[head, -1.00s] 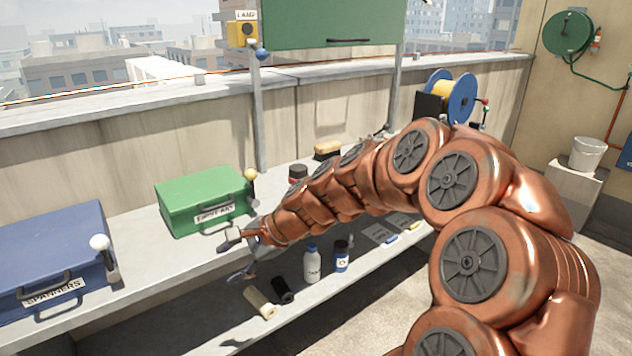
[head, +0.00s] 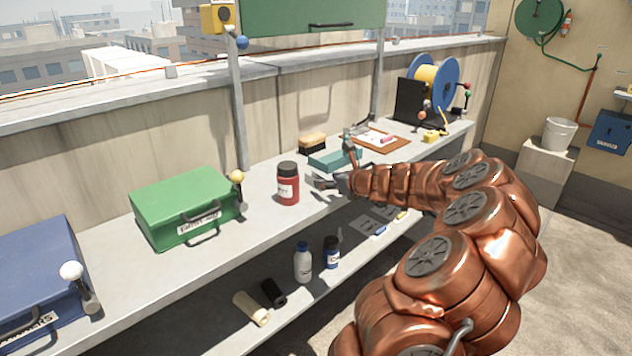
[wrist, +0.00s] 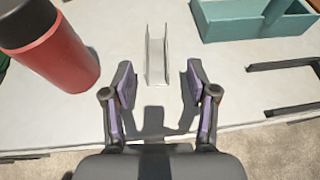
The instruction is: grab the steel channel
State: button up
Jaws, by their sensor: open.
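The steel channel (wrist: 156,60) is a short pale U-shaped piece on the grey bench top, its open side up and its length pointing away from me in the wrist view. My gripper (wrist: 158,80) is open, with one purple-padded finger on each side of the channel's near end. Gaps show between both fingers and the channel, and nothing is held. In the head view my gripper (head: 328,182) is low at the bench, just right of the red jar, and I cannot clearly tell the channel from the fingers there.
A red jar with a dark lid (wrist: 52,45) stands close left of my gripper. A teal tote (wrist: 255,18) is at the far right, and dark bars (wrist: 285,65) lie right. A green case (head: 185,205) is farther left. Bottles (head: 303,262) stand on the lower shelf.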

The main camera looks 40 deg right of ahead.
aim_at(318, 177)
jog(key=shift+w+a+f, duration=0.1)
jog(key=shift+w, duration=0.6)
jog(key=shift+r+b+x, duration=0.1)
jog(key=shift+b+x, duration=0.1)
jog(key=shift+x, duration=0.8)
jog(key=shift+r+b+x, duration=0.15)
jog(key=shift+x, duration=0.8)
jog(key=shift+w, duration=0.1)
grip_shut()
